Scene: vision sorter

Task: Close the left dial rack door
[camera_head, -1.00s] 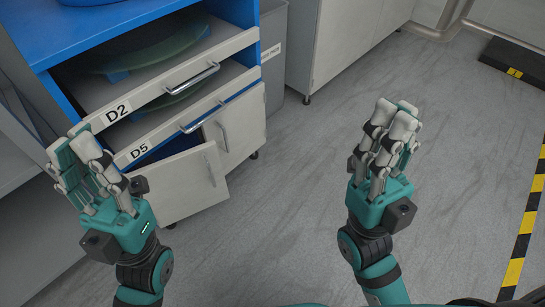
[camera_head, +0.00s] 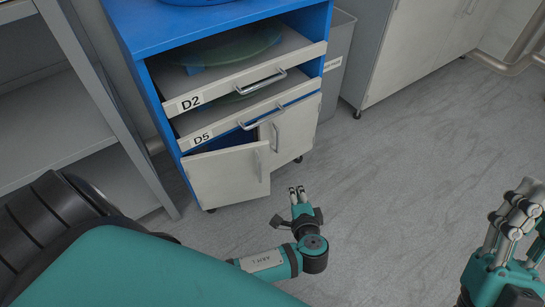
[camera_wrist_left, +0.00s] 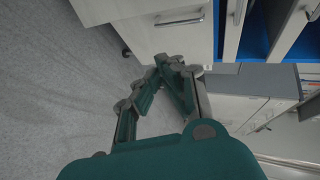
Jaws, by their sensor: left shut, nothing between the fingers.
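The left dial rack door (camera_head: 228,175) is a pale panel below the D5 drawer of the blue rack (camera_head: 150,100). It stands ajar, swung outward, with a dark gap above its top edge. The right door (camera_head: 295,128) beside it looks closed. My left gripper (camera_head: 298,190) is shut and empty, low in front of the rack, to the right of the open door and apart from it in the head view. In the left wrist view its fingertips (camera_wrist_left: 168,60) meet just below a pale panel with a bar handle (camera_wrist_left: 175,40). My right gripper (camera_head: 525,205) is at the right edge, partly cut off.
Drawers D2 (camera_head: 250,75) and D5 (camera_head: 250,110) sit above the doors. A grey bin (camera_head: 335,70) stands right of the rack, with a pale cabinet (camera_head: 410,45) beyond. Grey shelving (camera_head: 50,90) is at left. The floor (camera_head: 400,190) in front is clear.

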